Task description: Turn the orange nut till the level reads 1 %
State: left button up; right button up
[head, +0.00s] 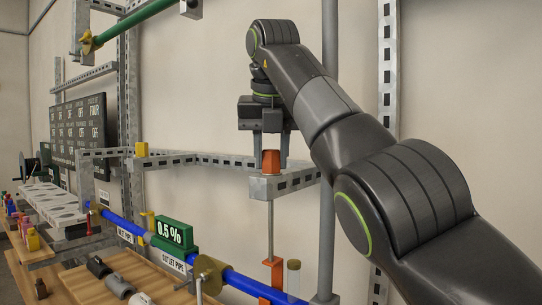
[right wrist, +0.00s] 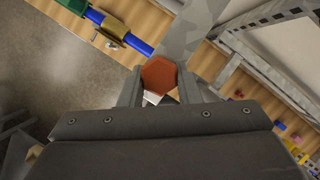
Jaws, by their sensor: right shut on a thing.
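The orange nut (head: 271,160) sits on top of a galvanised bracket arm (head: 262,187), above a vertical threaded rod. In the right wrist view the nut (right wrist: 158,75) shows as an orange hexagon between two fingers. My right gripper (head: 270,150) points down over the nut and is shut on it, with a finger on each side. The green level display (head: 174,233) reads 0.5 % and sits above the blue outlet pipe (head: 240,284). My left gripper is not in view.
A wooden board (head: 127,264) with dark and grey fittings lies at lower left. A white rack with round holes (head: 55,203) stands further left. A vertical grey post (head: 329,250) rises close to the right of the bracket. A dark status board (head: 78,130) hangs at the back left.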

jog(key=shift+n+y, duration=0.4)
jog(key=shift+n, duration=0.8)
jog(key=o, duration=1)
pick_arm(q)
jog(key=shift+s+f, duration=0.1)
pick_arm(e)
jog(key=shift+r, duration=0.2)
jog(key=p+v, duration=0.1)
jog(key=v, duration=0.1)
jog(key=shift+r, duration=0.3)
pick_arm(q)
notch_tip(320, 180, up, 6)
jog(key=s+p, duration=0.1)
jog(key=p, duration=0.6)
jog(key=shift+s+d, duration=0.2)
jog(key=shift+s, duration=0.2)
pick_arm(e)
jog(key=shift+v, duration=7.25)
